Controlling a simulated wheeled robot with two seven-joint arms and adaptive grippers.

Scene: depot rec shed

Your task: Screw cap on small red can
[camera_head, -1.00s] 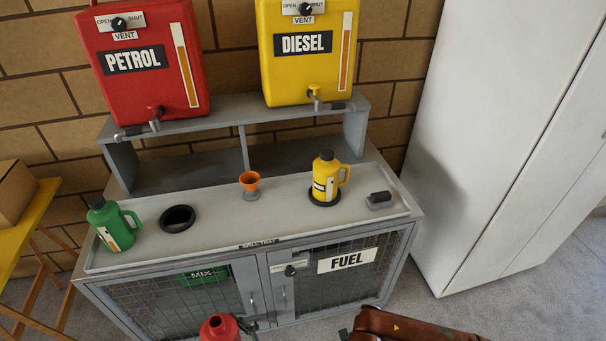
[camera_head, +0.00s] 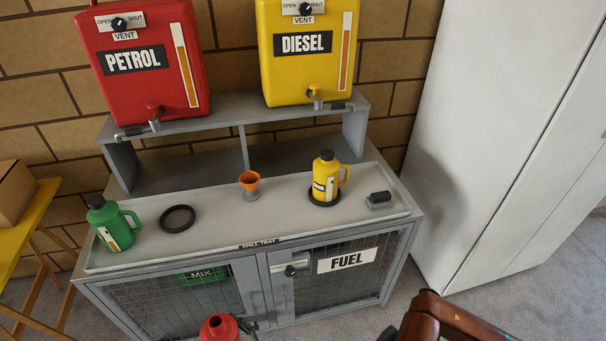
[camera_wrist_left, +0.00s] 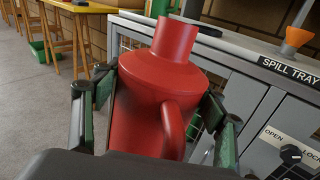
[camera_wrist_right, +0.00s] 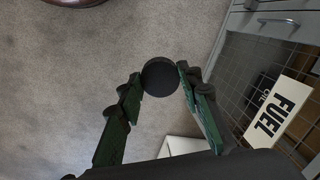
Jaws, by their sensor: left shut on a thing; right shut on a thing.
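The small red can (camera_head: 218,329) is upright at the bottom of the head view, its neck open with no cap on it. In the left wrist view the can (camera_wrist_left: 150,105) stands between the green-padded fingers of my left gripper (camera_wrist_left: 157,90), which is shut around its body beside the handle. My right gripper (camera_wrist_right: 158,78) is shut on a round black cap (camera_wrist_right: 160,80) at its fingertips, above the floor.
The spill tray (camera_head: 300,216) holds a green can (camera_head: 106,224), a black ring (camera_head: 177,206), an orange funnel (camera_head: 250,180) and a yellow can (camera_head: 325,172). Cabinet mesh doors (camera_head: 180,302) stand behind the red can.

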